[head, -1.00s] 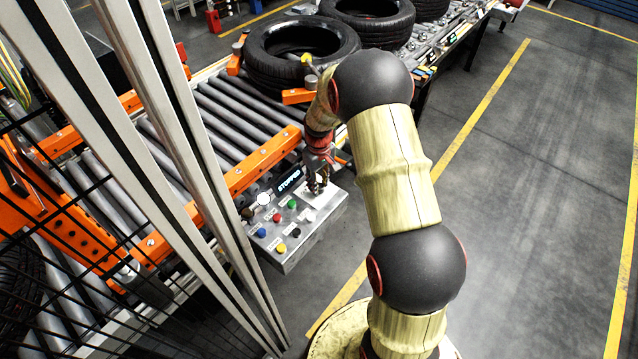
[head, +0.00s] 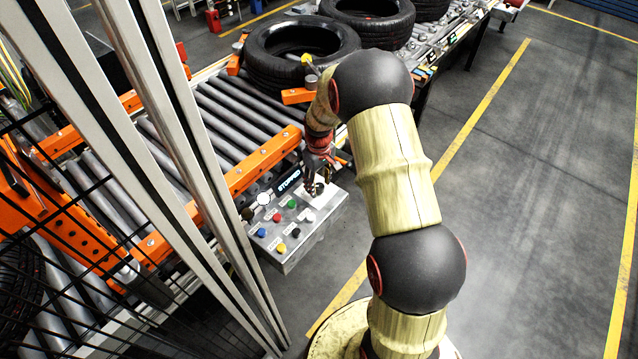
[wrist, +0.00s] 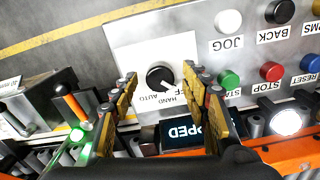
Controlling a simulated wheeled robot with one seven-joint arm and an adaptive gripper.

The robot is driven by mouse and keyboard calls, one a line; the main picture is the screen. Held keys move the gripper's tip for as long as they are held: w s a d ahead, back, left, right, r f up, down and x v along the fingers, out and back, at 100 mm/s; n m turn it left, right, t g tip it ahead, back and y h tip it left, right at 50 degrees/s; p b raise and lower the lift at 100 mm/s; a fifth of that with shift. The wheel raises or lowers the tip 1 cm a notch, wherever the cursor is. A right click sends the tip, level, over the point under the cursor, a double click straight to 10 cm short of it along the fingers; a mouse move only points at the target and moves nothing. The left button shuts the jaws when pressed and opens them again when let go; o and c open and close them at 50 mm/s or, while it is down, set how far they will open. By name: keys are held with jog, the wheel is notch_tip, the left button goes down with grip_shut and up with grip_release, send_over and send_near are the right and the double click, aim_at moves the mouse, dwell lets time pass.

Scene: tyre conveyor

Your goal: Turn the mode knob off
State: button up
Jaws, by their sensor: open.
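The mode knob (wrist: 160,79) is a round black knob on a white plate (wrist: 125,45) of the grey control panel. Labels AUTO and HAND can be read beside it. A pale pointer mark on it faces the lower right in the wrist view, towards HAND. My gripper (wrist: 160,75) is open, one yellow finger on each side of the knob, apart from it as far as I can tell. In the head view my gripper (head: 315,187) is over the panel's far right corner and hides most of the knob.
The panel (head: 295,245) carries several coloured buttons, including a green one (wrist: 229,80) and a red one (wrist: 271,71) near my right finger. A display (head: 289,180) reads STOPPED. The roller conveyor (head: 235,115) with tyres (head: 300,50) lies behind; fence posts stand at left.

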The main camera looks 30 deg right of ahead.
aim_at(319, 186)
notch_tip(319, 186, up, 12)
dwell(0.7)
jog(key=shift+m, duration=0.3)
jog(key=s+a+r+t+b, duration=0.2)
jog(key=s+a+r, duration=0.2)
jog(key=s, duration=0.5)
jog(key=s+a+r+m+t+b, duration=0.1)
jog(key=s+a+r+b, duration=0.2)
jog(key=s+a+r, duration=0.2)
jog(key=s+a+r+t+b, duration=0.2)
jog(key=s+a+r, duration=0.3)
jog(key=s, duration=0.8)
jog(key=a, duration=0.2)
jog(key=shift+s+a+t, duration=0.15)
jog(key=shift+a+t, duration=0.15)
jog(key=shift+a, duration=0.05)
dwell(1.7)
